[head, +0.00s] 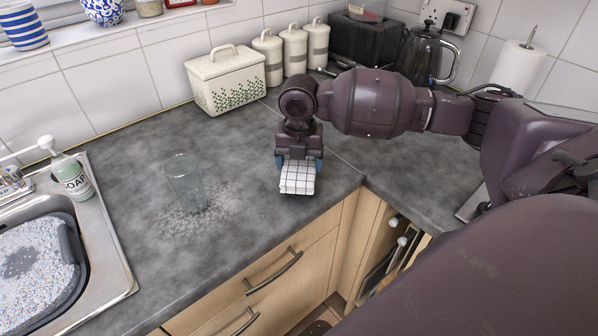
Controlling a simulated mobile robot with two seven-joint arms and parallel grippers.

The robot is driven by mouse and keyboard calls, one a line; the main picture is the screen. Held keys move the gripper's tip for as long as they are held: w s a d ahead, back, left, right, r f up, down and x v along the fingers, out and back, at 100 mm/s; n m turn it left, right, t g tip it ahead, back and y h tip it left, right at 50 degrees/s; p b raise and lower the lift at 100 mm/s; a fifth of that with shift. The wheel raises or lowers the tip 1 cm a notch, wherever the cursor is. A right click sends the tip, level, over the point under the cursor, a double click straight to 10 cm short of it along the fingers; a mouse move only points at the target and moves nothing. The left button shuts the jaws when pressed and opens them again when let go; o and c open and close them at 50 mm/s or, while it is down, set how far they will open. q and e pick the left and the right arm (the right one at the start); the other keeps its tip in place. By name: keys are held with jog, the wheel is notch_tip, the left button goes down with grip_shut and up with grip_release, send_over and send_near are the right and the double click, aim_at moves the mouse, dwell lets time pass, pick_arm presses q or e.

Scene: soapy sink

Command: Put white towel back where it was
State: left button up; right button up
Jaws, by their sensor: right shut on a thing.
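The white towel (297,178) has a dark grid pattern and looks folded into a small block. It is at the worktop's front edge, near the inner corner. My right gripper (299,161) points down and is shut on the towel, with a blue finger part showing on each side. I cannot tell whether the towel touches the worktop (240,185) or hangs just above it. My left gripper is not in view.
A clear glass (183,182) stands on a speckled wet patch to the left. A soap bottle (73,176) stands by the sink (112,255), which holds suds. A bread bin (226,80), canisters (293,52) and a kettle (424,55) line the back. Drawers lie below.

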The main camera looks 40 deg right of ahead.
jog(key=shift+f, duration=1.65)
jog(key=shift+f, duration=0.1)
jog(key=o, duration=0.9)
jog(key=shift+r, duration=0.2)
notch_tip(320, 180, up, 11)
jog(key=shift+f+p, duration=0.1)
jog(key=shift+p, duration=0.45)
jog(key=shift+r, duration=0.55)
